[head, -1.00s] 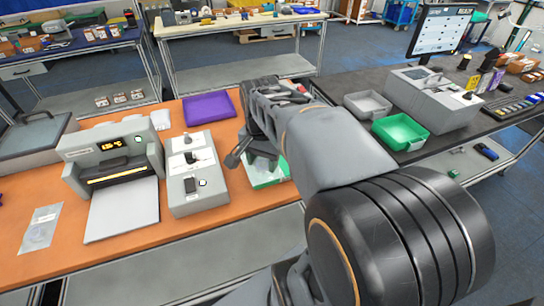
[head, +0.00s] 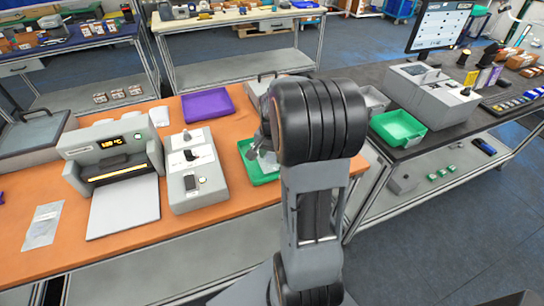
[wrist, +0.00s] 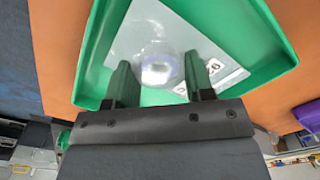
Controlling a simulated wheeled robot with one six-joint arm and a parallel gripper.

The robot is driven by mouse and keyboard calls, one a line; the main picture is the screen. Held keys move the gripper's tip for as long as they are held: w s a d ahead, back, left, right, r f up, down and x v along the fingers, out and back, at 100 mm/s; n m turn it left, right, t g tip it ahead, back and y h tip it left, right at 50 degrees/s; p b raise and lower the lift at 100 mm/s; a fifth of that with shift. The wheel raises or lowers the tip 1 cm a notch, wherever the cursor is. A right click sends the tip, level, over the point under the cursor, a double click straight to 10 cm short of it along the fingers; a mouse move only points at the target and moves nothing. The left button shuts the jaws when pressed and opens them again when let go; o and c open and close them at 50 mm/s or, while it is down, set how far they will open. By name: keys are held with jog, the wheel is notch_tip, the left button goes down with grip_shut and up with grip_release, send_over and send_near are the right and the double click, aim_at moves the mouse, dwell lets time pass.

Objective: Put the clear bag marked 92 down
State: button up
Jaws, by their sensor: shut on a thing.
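My gripper (wrist: 158,78) is shut on a clear bag (wrist: 150,38) in the wrist view. The bag has a round pale item inside and a white label with dark print, partly hidden by a finger; I cannot read its number surely. The bag lies over the floor of a green tray (wrist: 265,25); I cannot tell if it touches. In the head view the green tray (head: 246,152) stands on the orange table, and my gripper (head: 258,148) is over it, largely hidden by my arm.
A purple tray (head: 206,104) is behind. Another green tray (head: 398,128) is on the dark table.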

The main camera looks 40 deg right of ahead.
jog(key=shift+f, duration=0.55)
jog(key=shift+f, duration=0.1)
jog(key=shift+f, duration=0.15)
jog(key=o, duration=1)
